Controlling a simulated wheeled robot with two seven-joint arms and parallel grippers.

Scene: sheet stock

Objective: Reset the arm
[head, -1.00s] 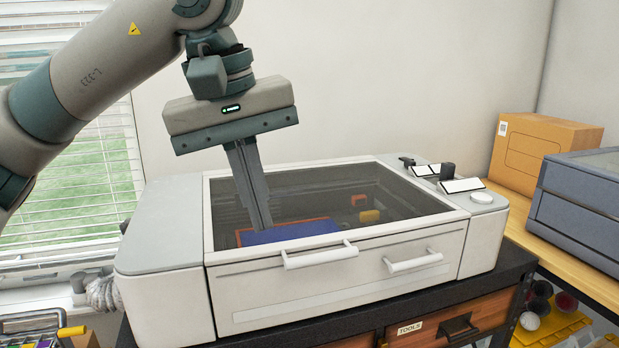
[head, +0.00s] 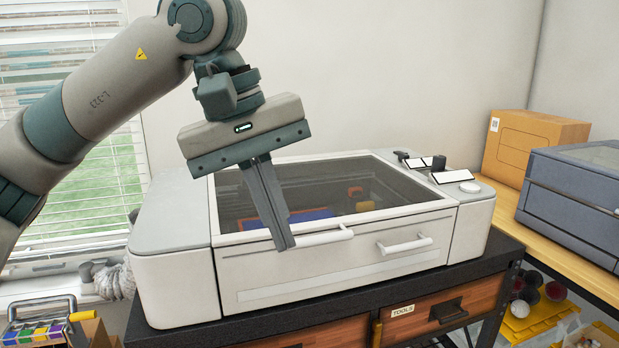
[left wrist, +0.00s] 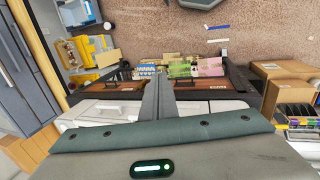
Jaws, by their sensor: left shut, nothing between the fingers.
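My left gripper (head: 283,245) shows in the head view with its long grey fingers pressed together and nothing between them. It points down and hangs in front of the white machine (head: 170,270), its tips near the left end of the left front handle (head: 325,238); I cannot tell whether they touch. In the left wrist view the shut fingers (left wrist: 157,112) also show, pointing away over the machine's front. The machine's dark clear lid (head: 370,195) is closed, with a blue and orange sheet (head: 308,217) under it. My right gripper is in neither view.
A black bench (head: 370,298) carries the machine. At the right are a cardboard box (head: 535,148) and a grey-blue case (head: 572,200) on a wooden table. A tray of colourful items (head: 38,332) is at the lower left. The floor (left wrist: 140,30) shows in the left wrist view.

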